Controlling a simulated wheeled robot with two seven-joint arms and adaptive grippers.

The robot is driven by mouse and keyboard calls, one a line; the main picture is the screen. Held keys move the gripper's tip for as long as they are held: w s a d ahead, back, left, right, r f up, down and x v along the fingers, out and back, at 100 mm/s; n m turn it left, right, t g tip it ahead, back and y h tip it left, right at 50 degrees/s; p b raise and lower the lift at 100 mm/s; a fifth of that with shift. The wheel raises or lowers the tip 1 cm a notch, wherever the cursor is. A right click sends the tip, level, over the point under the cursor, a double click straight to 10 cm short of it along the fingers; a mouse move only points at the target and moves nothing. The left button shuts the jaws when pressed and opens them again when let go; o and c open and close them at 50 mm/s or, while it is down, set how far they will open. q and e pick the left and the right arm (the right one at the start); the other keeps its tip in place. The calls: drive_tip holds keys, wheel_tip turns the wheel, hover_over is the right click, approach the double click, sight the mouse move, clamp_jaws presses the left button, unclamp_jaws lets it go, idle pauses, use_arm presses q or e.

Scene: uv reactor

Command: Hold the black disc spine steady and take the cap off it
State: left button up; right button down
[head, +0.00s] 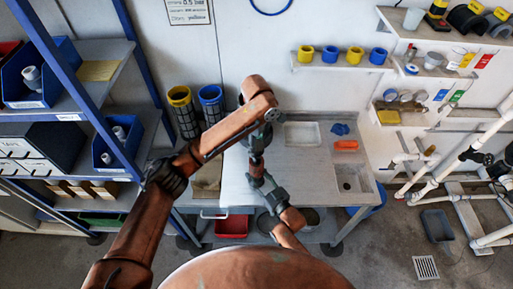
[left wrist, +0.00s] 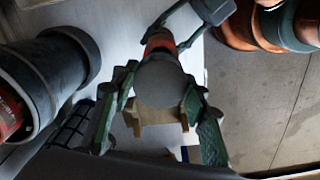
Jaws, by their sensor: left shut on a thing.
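In the left wrist view, my left gripper (left wrist: 160,100) has its green fingers closed on both sides of a dark grey round-ended piece (left wrist: 160,85). I cannot tell whether it is the black disc spine or its cap. An orange-red band (left wrist: 160,42) shows just beyond it. The held piece is mostly hidden there.
The workbench (head: 236,190) has a pale tray (head: 302,133), an orange item (head: 346,145), a blue item (head: 340,129) and a sink (head: 352,180). Black canisters with yellow (head: 180,96) and blue (head: 210,94) rims stand at its back left. A blue-framed shelf (head: 90,98) stands left.

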drive_tip(key=c, duration=1.1)
unclamp_jaws()
drive_tip(key=shift+c, duration=0.2)
